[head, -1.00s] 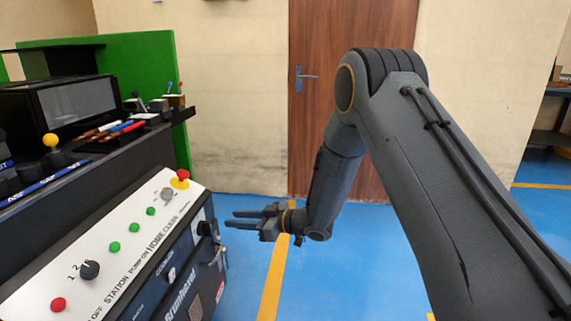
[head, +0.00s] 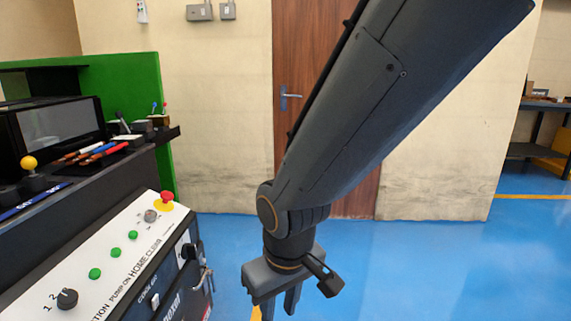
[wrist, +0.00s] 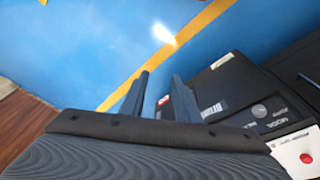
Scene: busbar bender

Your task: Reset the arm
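My gripper (head: 280,303) hangs at the end of my arm in the lower middle of the head view, pointing down over the blue floor, to the right of the control panel. Its two fingers are apart with nothing between them. In the wrist view, the two fingers of my gripper (wrist: 154,97) also stand apart, with blue floor and a yellow line beyond. The fingertips are cut off at the bottom of the head view.
The bender's white control panel (head: 100,258) has green buttons, a knob and a red emergency stop (head: 167,197). Behind it are a black monitor (head: 50,127) and a green partition (head: 120,80). A wooden door (head: 297,60) stands behind my arm. Open blue floor (head: 430,260) lies to the right.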

